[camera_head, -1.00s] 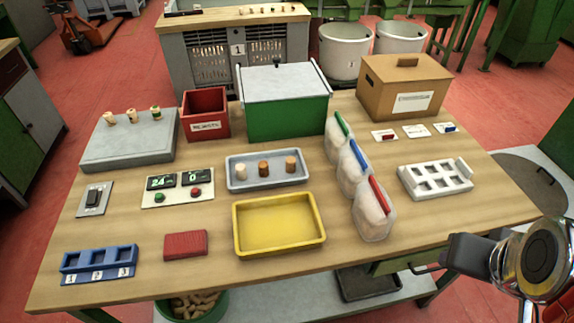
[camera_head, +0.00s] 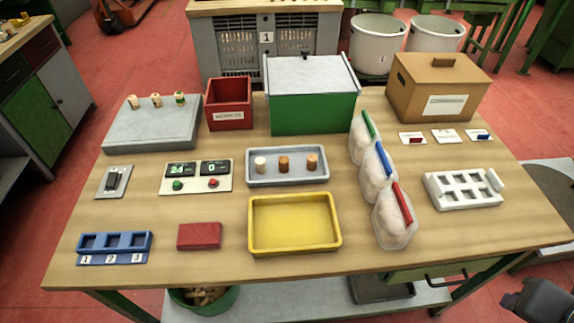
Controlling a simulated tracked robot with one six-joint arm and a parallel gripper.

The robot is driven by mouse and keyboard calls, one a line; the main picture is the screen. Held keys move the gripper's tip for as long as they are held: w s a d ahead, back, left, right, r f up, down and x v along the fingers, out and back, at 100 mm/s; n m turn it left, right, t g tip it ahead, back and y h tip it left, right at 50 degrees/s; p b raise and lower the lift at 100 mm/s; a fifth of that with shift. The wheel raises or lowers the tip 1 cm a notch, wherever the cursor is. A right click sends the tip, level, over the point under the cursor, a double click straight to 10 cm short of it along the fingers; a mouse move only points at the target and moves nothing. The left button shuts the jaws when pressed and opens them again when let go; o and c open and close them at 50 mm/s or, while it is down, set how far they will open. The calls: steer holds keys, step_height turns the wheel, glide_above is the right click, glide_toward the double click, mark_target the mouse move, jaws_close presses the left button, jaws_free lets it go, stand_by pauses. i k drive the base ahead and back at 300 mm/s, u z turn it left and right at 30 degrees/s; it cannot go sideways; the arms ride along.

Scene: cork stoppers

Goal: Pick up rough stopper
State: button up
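Three cork stoppers stand upright in a grey tray (camera_head: 263,181) in the middle of the table: a pale one (camera_head: 260,164) at left, a darker orange-brown one (camera_head: 283,164) in the middle and a brown one (camera_head: 311,162) at right. I cannot tell from surface detail which is the rough stopper. Several more stoppers, pale with coloured bands, stand on a grey block (camera_head: 150,132) at the back left. Part of my arm shows at the bottom right corner, well away from the stoppers. My gripper's fingertips are not in view.
A yellow tray (camera_head: 252,244) lies in front of the grey tray. A red bin (camera_head: 229,104) and green box (camera_head: 312,113) stand behind. Clipped bags (camera_head: 398,229) stand to the right. A red block (camera_head: 199,236) and blue numbered holder (camera_head: 114,258) lie front left.

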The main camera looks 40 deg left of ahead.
mark_target(283, 160)
steer(key=z, duration=0.05)
steer(key=k, duration=1.35)
steer(key=u, duration=2.1)
steer(key=i, duration=1)
steer(key=u, duration=0.1)
